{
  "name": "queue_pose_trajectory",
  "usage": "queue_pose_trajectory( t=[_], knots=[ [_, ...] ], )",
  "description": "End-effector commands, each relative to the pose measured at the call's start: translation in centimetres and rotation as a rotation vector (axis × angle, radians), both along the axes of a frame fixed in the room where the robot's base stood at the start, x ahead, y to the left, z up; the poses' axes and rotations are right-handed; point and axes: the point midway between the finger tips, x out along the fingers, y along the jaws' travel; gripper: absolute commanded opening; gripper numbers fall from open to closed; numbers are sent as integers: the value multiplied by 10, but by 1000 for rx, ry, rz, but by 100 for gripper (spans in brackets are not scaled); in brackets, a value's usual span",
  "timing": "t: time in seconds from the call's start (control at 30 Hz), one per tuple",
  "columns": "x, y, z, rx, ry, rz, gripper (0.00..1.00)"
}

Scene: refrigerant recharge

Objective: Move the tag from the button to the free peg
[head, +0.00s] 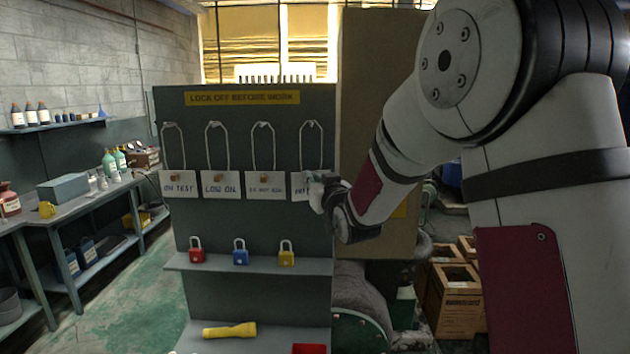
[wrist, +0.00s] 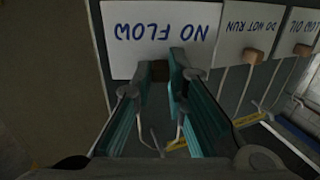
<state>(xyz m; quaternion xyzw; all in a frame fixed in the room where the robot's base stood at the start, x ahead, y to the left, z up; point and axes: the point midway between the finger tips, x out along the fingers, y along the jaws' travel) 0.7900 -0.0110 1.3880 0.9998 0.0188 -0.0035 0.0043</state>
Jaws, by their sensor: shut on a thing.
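The NO FLOW tag (head: 301,186) is a white card at the right end of a row of tags on the grey board; my gripper hides part of it in the head view. Its wire loop (head: 301,146) rises to a hook above, with the loop's top at the hook. The card shows upside down in the wrist view (wrist: 165,38). My gripper (wrist: 159,74) has its teal fingers closed on the tag's small wooden block, at the card's edge. In the head view my gripper (head: 318,190) is at the tag's lower right. I see no button, and no hook clearly free.
The ON TEST (head: 178,190), LOW OIL (head: 220,190) and DO NOT RUN (head: 266,191) tags hang close to the left. Below, a shelf (head: 215,264) holds red, blue and yellow padlocks. A yellow flashlight (head: 230,330) lies lower. A brown panel (head: 375,100) stands right of the board.

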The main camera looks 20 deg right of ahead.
Motion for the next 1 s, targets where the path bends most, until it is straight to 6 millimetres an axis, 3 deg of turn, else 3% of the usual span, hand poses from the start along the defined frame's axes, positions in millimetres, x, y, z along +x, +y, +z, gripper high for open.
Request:
queue_pose_trajectory(
  t=[0.47,0.5,0.6,1.0],
  knots=[
    [0,0,0,0,-1,0,0],
    [0,0,0,0,-1,0,20],
    [0,0,0,0,-1,0,37],
    [-8,0,1,0,-2,0,37]
  ],
)
